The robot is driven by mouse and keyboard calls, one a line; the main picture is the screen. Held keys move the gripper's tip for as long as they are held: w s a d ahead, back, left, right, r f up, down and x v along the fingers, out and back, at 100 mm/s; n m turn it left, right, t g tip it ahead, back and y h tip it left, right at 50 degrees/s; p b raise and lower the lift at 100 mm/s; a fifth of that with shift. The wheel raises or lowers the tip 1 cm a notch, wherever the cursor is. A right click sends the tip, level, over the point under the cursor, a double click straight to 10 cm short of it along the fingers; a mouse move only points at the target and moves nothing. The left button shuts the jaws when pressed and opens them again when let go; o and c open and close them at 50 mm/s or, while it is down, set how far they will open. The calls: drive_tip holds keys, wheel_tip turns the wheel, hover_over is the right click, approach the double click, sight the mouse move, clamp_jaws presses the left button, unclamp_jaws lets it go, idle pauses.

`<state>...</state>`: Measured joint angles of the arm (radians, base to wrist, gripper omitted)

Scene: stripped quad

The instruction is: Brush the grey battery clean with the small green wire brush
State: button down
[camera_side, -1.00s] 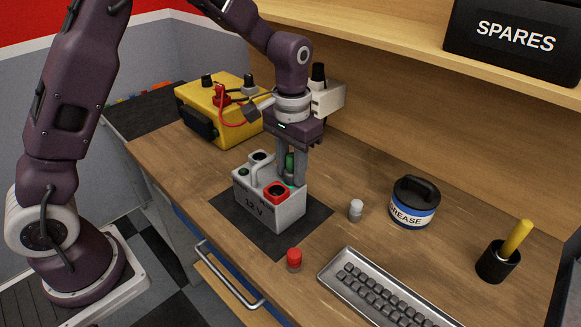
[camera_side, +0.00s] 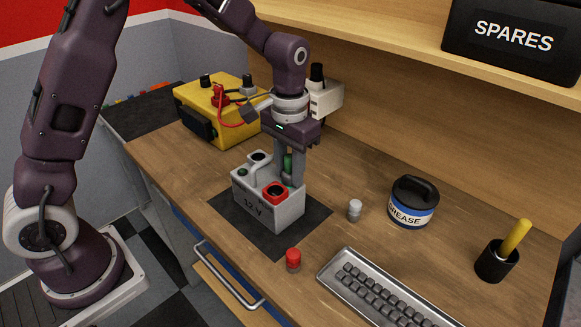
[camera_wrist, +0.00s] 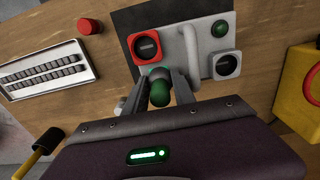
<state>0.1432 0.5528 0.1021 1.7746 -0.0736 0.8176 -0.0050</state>
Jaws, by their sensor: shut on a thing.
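The grey battery (camera_side: 262,212), marked 12 V, stands upright on a dark mat (camera_side: 222,211). Its top has a red-ringed terminal (camera_side: 275,191), a second dark terminal and a light handle, also seen on the battery in the wrist view (camera_wrist: 184,42). My gripper (camera_side: 288,182) points down at the battery's back edge. It is shut on the small green wire brush (camera_side: 288,164), whose green end shows between the fingers in the wrist view (camera_wrist: 159,93). The brush's lower end is hidden, so I cannot tell whether it touches a terminal.
A yellow charger (camera_side: 215,110) stands at the back left. A red cap (camera_side: 293,260) and grey cap (camera_side: 355,210) stand near the mat. A grease tub (camera_side: 412,203), a metal tray of keys (camera_side: 375,290) and a black cup with a yellow handle (camera_side: 497,260) lie right.

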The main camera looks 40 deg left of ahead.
drive_tip(key=shift+w, duration=0.65)
drive_tip(key=shift+s, duration=0.7)
drive_tip(key=shift+w, duration=0.7)
drive_tip(key=shift+s+f, duration=0.1)
drive_tip(key=shift+s, duration=0.65)
